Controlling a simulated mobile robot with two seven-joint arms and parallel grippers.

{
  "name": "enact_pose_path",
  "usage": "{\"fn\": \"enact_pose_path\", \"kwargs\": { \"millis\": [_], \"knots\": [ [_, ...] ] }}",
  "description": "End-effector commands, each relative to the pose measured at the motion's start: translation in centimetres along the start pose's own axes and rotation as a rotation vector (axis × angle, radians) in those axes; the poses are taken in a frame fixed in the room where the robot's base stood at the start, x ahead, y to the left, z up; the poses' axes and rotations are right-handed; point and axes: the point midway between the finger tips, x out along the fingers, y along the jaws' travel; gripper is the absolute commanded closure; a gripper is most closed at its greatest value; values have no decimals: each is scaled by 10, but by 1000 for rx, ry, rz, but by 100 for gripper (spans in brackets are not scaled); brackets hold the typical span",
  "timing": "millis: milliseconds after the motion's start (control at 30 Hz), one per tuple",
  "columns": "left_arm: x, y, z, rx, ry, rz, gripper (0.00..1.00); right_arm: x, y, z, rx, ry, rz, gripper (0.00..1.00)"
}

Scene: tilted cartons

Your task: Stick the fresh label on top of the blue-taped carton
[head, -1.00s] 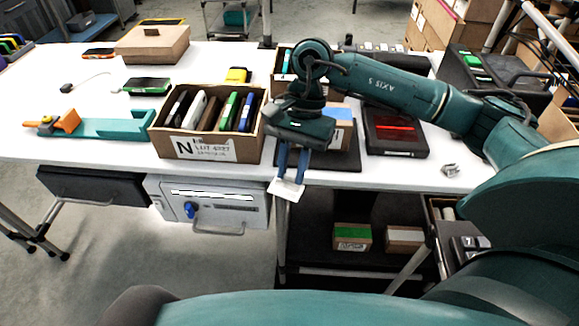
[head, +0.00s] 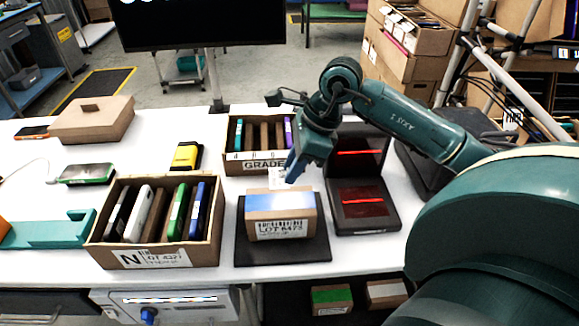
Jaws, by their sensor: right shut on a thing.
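The blue-taped carton (head: 281,226) sits on a black pad (head: 285,252) at the table's front. Its top is blue fading to white, and its front carries a printed lot label. My right gripper (head: 291,172) is above the carton's back edge, with blue fingers pointing down. It is shut on the fresh label (head: 276,177), a small white piece showing at its left side, apart from the carton's top as far as I can tell. The fingers partly hide the label. My left gripper is not in view.
An open box of several devices (head: 157,259) stands left of the pad. A graded box (head: 264,166) is behind. A black device with red lines (head: 362,207) is to the right. A green-topped carton (head: 332,299) lies on the lower shelf.

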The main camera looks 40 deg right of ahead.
Motion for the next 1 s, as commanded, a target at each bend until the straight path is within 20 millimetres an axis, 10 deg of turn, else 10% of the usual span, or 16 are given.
{"fn": "enact_pose_path", "kwargs": {
  "millis": [1000],
  "knots": [
    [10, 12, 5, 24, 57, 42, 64, 61, 0, -26, 1, 0, 0, 94]
  ]
}}
